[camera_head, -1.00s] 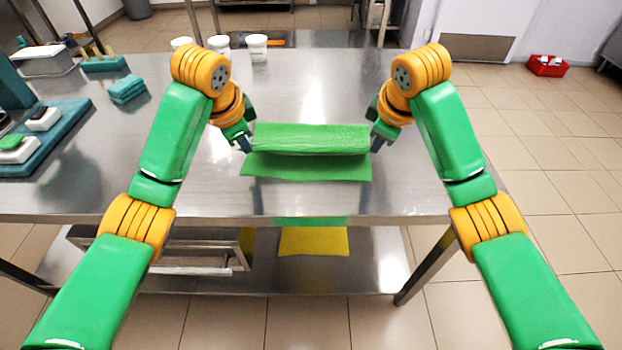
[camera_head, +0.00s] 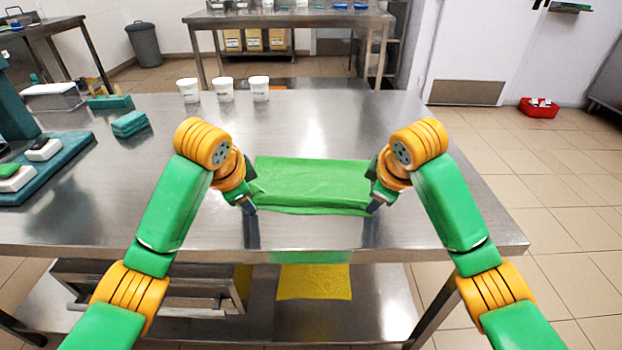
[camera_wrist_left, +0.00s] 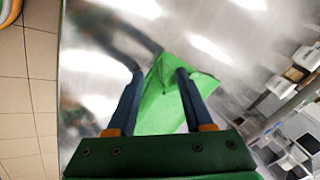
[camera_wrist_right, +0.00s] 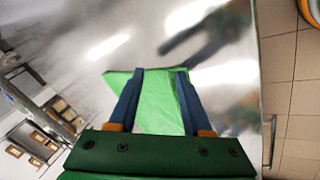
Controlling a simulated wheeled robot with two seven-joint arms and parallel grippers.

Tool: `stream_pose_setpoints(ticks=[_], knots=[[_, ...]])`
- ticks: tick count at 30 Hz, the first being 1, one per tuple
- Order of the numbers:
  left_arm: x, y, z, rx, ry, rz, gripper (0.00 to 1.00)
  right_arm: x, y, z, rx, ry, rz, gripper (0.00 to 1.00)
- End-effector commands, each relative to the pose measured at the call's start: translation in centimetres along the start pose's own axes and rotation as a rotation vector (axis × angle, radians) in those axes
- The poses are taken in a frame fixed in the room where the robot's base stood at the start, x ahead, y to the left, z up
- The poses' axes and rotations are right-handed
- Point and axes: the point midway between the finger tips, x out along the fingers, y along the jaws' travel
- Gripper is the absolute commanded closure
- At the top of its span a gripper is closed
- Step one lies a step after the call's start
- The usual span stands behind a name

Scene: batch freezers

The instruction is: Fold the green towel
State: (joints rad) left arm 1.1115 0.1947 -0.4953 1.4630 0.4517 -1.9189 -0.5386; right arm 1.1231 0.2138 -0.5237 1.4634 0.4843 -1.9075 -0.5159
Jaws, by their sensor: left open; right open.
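The green towel (camera_head: 312,182) lies folded over on the steel table, its near edge lying along the front with a thin layer showing below. My left gripper (camera_head: 250,208) is open at the towel's near left corner. In the left wrist view the fingers (camera_wrist_left: 155,75) are spread, with a towel corner (camera_wrist_left: 160,105) between and under them. My right gripper (camera_head: 376,205) is open at the near right corner. In the right wrist view the towel (camera_wrist_right: 158,100) shows between the spread fingers (camera_wrist_right: 162,72). Whether the fingertips touch the cloth is unclear.
The steel table (camera_head: 300,125) is clear around the towel. Three white tubs (camera_head: 224,89) stand at the back. A yellow cloth (camera_head: 314,282) lies on the lower shelf.

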Motion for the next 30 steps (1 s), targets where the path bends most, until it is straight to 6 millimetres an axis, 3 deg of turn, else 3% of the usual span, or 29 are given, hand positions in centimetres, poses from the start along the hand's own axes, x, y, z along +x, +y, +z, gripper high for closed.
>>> stream_pose_setpoints(ticks=[4, 9, 16, 25, 26, 30], knots=[[-1.1, -0.1, -0.1, 0.001, 0.003, 0.000, 0.45, -1.0, 0.1, -0.1, -0.001, 0.000, -0.001, 0.45], [-5.1, -0.6, -0.1, 0.006, 0.005, -0.020, 0.45, -5.1, 0.6, -0.1, -0.006, 0.003, 0.019, 0.45], [-9.7, 0.5, 0.4, 0.002, 0.002, -0.007, 0.45, -9.7, -0.5, 0.4, -0.002, 0.000, 0.006, 0.45], [-10.8, 0.9, 0.5, 0.000, 0.000, 0.002, 0.45, -10.7, -0.9, 0.5, 0.000, -0.001, -0.003, 0.45], [-10.8, 0.9, 0.5, 0.000, 0.000, 0.002, 0.50, -10.7, -0.9, 0.5, -0.001, -0.001, -0.003, 0.50], [-10.6, 1.1, 0.3, 0.017, 0.012, 0.005, 0.88, -10.6, -1.1, 0.3, -0.017, 0.010, -0.006, 0.88]])
